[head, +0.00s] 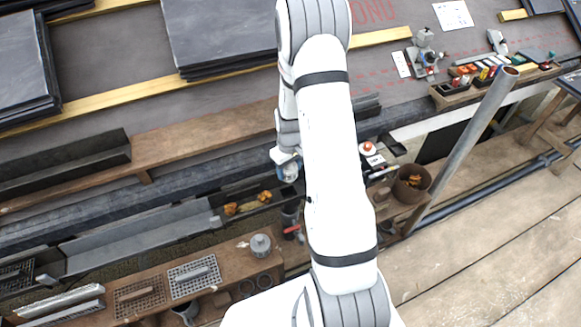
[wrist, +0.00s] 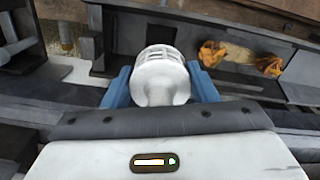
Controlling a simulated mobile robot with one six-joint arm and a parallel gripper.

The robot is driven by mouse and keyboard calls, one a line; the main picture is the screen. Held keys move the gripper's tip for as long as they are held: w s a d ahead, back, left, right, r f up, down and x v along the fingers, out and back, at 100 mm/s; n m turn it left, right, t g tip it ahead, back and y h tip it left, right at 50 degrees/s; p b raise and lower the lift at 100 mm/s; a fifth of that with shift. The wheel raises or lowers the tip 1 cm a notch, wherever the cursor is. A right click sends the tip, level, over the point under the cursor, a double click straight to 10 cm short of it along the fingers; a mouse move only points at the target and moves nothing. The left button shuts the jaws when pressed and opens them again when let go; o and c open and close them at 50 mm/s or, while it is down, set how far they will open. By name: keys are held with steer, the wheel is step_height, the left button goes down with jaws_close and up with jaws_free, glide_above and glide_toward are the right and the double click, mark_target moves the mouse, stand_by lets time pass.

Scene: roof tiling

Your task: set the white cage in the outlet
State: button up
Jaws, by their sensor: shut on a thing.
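The white cage (wrist: 160,70), a rounded slotted basket, is between the two blue fingers of my gripper (wrist: 158,84) in the wrist view. The gripper is shut on it and holds it at the dark gutter (wrist: 285,58). The gutter (head: 140,232) also runs along the roof edge there. I cannot make out the outlet in either view; the cage and my arm may hide it.
Brown leaves (head: 247,202) lie in the gutter, also in the wrist view (wrist: 240,57). A brown bucket (head: 411,181) with leaves stands right of my arm. A slanted grey pipe (head: 470,138) rises beyond it. A wooden bench (head: 205,290) holds mesh pieces and a grey lidded pot (head: 261,244).

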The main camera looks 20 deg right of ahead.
steer(key=shift+f+b, duration=2.95)
steer(key=shift+f, duration=1.7)
steer(key=o, duration=1.4)
steer(key=shift+o, duration=0.2)
steer(key=shift+r, duration=0.1)
steer(key=shift+s+r+p, duration=0.1)
steer(key=shift+r+p, duration=3.05)
steer(key=shift+r, duration=1.25)
steer(key=shift+r, duration=0.1)
